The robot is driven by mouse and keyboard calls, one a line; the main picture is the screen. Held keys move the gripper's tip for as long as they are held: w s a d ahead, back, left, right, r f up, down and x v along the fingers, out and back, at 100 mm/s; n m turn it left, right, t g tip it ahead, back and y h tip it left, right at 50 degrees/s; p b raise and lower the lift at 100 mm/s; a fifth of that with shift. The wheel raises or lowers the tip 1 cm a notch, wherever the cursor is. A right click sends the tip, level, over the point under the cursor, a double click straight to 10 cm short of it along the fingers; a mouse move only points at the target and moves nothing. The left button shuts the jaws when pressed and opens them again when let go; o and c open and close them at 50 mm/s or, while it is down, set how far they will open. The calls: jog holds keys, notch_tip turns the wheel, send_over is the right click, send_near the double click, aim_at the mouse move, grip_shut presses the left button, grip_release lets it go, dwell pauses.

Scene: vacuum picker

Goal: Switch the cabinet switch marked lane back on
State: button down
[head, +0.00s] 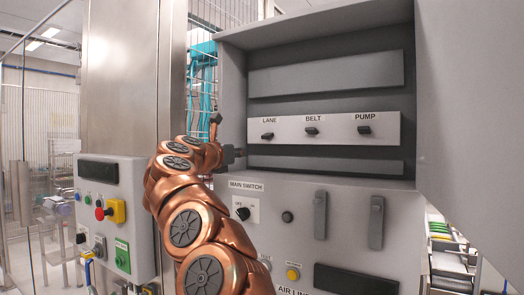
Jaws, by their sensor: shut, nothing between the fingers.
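The switch marked LANE (267,136) is a small black lever at the left end of a light grey strip inside the open cabinet (232,90). Its lever sits a little lower on the strip than the levers marked BELT (312,131) and PUMP (364,130). My gripper (236,154) is at the cabinet's left edge, to the left of and slightly below the LANE switch, and apart from it in the picture. It is shut and empty. Its fingers are small and dark here, and my copper wrist hides part of it.
Below the opening are a MAIN SWITCH knob (242,213), two grey handles (376,222) and a yellow button (293,273). The cabinet door (470,110) stands open at right.

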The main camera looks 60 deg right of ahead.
aim_at(268, 136)
jog(key=shift+s+d+f+m+g, duration=0.4)
jog(key=shift+s+f+m+g, duration=0.1)
jog(key=shift+s+f, duration=0.2)
jog(key=shift+d, duration=0.1)
jog(key=d+p, duration=0.1)
jog(key=d, duration=0.2)
jog(key=d+p, duration=0.2)
jog(key=d, duration=0.1)
jog(key=d+p, duration=0.1)
jog(key=d, duration=0.2)
jog(key=shift+w+d+r, duration=0.15)
jog(key=shift+w+d, duration=0.05)
jog(key=shift+w, duration=0.05)
jog(key=shift+d+r+p, duration=0.15)
jog(key=shift+r+p, duration=0.15)
jog(key=shift+p, duration=0.3)
jog(key=shift+a+r+p, duration=0.3)
jog(key=shift+r+p, duration=0.05)
jog(key=shift+r, duration=0.35)
jog(key=shift+a+r+p, duration=0.3)
jog(key=shift+r+p, duration=0.05)
jog(key=shift+r, duration=0.35)
